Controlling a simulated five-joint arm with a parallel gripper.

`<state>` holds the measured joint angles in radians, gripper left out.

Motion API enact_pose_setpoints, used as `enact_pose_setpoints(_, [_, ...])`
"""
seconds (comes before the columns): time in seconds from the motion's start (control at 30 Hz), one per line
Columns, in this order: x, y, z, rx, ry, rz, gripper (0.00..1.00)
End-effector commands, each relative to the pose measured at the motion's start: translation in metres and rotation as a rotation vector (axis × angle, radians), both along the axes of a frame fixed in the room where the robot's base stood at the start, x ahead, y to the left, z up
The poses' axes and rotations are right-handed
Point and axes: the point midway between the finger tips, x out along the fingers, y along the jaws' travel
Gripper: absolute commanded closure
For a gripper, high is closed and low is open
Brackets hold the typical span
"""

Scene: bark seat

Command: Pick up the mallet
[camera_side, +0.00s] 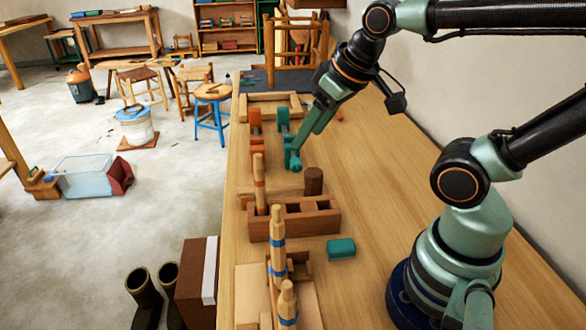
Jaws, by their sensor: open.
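I cannot pick out a mallet for certain. A dark brown cylinder (314,181) stands upright at the back of a brown wooden block with square holes (325,223), and it could be a mallet's head; no handle shows. My gripper (300,143) points down and to the left over the bench, above and beyond the cylinder in the picture. It is open, and nothing shows held in it. Its fingertips overlap a teal piece (292,160) in the picture; I cannot tell whether they touch.
Orange pieces (256,120) stand left of my gripper. Turned wooden pieces with blue bands (278,240) stand at the near left of the bench. A teal block (341,248) lies near the wooden block. The bench (385,180) is clear to the right.

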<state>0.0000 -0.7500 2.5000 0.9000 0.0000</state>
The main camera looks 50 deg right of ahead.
Motion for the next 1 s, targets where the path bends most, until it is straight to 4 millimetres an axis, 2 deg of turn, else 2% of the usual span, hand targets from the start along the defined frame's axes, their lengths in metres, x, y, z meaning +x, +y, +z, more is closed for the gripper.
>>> enact_pose_setpoints(0.37, [0.003,-0.002,0.000,-0.011,0.012,0.014,0.37])
enact_pose_setpoints(0.57, [0.024,-0.015,-0.008,-0.080,0.106,0.128,0.37])
enact_pose_setpoints(0.77, [0.054,-0.036,-0.029,-0.151,0.233,0.310,0.37])
enact_pose_setpoints(1.0, [0.086,-0.065,-0.071,-0.190,0.371,0.541,0.37])
